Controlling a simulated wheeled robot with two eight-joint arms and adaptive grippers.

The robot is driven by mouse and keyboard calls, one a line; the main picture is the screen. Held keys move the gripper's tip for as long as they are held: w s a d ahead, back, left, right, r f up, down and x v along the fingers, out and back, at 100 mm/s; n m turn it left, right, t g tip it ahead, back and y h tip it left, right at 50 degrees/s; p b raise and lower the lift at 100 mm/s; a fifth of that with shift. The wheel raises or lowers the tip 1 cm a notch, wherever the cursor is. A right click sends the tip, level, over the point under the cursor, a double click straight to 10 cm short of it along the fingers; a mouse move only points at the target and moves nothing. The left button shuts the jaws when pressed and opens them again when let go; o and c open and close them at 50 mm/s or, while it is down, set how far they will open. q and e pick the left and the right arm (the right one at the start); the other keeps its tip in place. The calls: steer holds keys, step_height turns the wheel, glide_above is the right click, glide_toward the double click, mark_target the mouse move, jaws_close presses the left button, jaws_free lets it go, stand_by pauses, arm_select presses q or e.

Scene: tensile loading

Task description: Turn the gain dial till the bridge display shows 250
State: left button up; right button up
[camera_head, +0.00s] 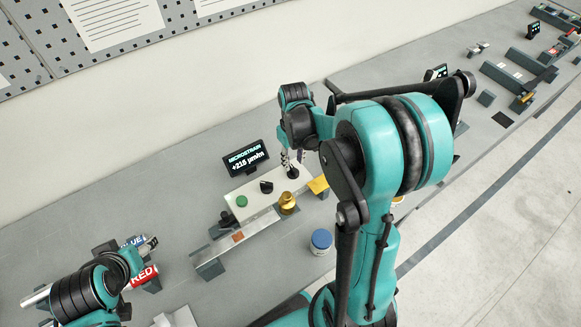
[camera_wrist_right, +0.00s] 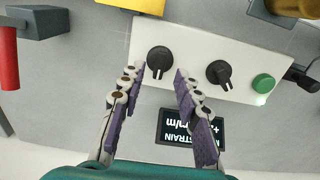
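The bridge display (camera_head: 245,158) stands behind a white box (camera_head: 254,190) and seems to read +215 µm/m; the last digit is small. It shows upside down in the right wrist view (camera_wrist_right: 188,130). The box carries two black dials and a green button (camera_head: 241,201). The dial farther from the button (camera_wrist_right: 159,60) sits between the tips of my right gripper (camera_wrist_right: 157,72), whose fingers are open with gaps on both sides. The other dial (camera_wrist_right: 219,73) is clear of the fingers. No label tells which is gain. My left gripper (camera_head: 149,243) is far left; its opening is unclear.
A metal beam (camera_head: 215,252) with a brass weight (camera_head: 287,203) lies before the box. A blue-lidded jar (camera_head: 321,240) stands in front. Blue and red labelled parts (camera_head: 144,275) lie near my left gripper. More fixtures stand at the far right of the bench.

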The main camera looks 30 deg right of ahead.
mark_target(293, 168)
steer(key=shift+f+b, duration=0.4)
steer(key=shift+f, duration=1.6)
jaws_close()
steer(key=shift+m, duration=0.3)
steer(key=m, duration=0.2)
steer(key=shift+m+b, duration=0.3)
steer(key=shift+m, duration=1.8)
